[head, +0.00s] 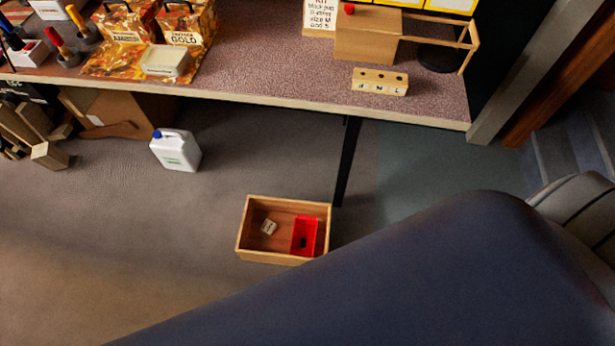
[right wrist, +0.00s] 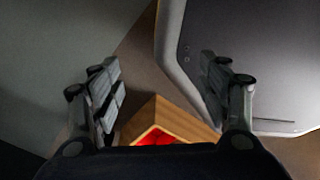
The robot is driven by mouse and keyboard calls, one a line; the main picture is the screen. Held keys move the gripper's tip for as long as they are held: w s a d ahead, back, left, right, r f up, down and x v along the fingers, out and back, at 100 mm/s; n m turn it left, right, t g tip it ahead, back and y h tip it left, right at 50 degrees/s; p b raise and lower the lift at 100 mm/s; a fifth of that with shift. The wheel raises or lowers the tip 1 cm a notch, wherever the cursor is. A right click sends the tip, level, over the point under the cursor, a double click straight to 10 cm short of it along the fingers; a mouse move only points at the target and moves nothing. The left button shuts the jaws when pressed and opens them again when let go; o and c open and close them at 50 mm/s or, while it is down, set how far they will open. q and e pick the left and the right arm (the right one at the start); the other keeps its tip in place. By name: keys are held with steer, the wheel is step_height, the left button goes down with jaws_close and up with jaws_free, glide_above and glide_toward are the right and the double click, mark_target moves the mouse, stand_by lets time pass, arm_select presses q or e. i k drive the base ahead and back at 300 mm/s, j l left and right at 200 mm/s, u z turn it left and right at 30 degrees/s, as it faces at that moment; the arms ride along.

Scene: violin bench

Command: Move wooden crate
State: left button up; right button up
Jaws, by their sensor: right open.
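The wooden crate (head: 268,258) is an open-topped box standing on the floor below the bench front. In the head view it holds a red container (head: 304,235) and a small pale block (head: 268,227). My arm covers part of its lower right side. In the right wrist view my right gripper (right wrist: 160,85) is open and empty. A corner of the crate (right wrist: 172,121) shows low between its two fingers, with red inside. I cannot tell how far the fingers are from the crate. My left gripper is in neither view.
The bench (head: 270,75) runs across the top, with a black leg (head: 348,160) behind the crate. A white jug with a blue cap (head: 176,151) stands on the floor to the left. Wood pieces (head: 48,156) lie farther left. The floor left of the crate is clear.

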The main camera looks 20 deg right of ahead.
mark_target(252, 244)
steer(key=k+l, duration=0.25)
steer(key=k, duration=0.15)
steer(key=k+l+z, duration=0.1)
steer(key=k+l, duration=0.15)
steer(key=k, duration=0.2)
